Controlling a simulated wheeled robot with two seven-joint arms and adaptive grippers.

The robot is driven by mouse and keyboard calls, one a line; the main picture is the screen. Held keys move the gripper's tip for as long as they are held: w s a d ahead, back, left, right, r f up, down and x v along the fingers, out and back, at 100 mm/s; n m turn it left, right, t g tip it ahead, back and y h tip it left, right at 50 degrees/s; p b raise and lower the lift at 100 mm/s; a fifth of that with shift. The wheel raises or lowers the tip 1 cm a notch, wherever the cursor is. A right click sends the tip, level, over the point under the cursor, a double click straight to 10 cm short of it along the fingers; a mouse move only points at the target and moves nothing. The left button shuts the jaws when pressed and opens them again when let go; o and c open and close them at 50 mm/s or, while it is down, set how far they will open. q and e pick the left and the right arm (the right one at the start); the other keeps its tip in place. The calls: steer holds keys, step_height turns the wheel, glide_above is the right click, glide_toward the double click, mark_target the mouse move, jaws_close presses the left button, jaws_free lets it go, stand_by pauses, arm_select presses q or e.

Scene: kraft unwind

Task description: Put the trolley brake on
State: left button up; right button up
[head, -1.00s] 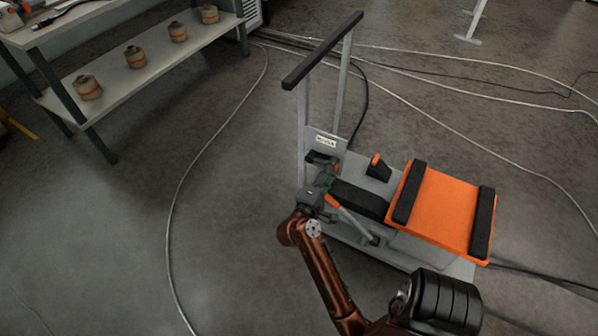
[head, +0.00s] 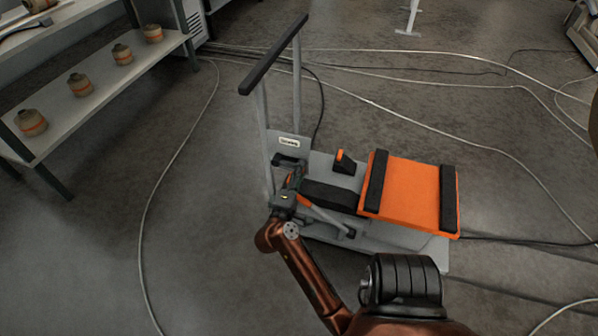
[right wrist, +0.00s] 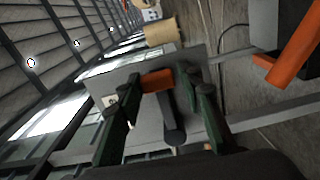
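The grey trolley (head: 405,236) stands on the floor with its upright black push bar (head: 272,56) at the left. My right gripper (head: 291,180) is low at the trolley's handle end, and my arm partly hides that area. In the right wrist view my right gripper (right wrist: 160,80) has its two dark green fingers apart, with a dark lever (right wrist: 173,130) and its orange end (right wrist: 157,80) between them. Contact with both fingers is not clear. A black block with an orange tip (head: 342,158) stands on the deck. My left gripper is not in view.
An orange pad with black strips (head: 408,195) covers the trolley's right end. Cables (head: 440,130) cross the floor around it. A shelf (head: 92,100) with several rolls stands at the upper left. Bare floor lies left of the trolley.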

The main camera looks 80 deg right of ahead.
steer(key=shift+o, duration=1.2)
steer(key=shift+r, duration=0.1)
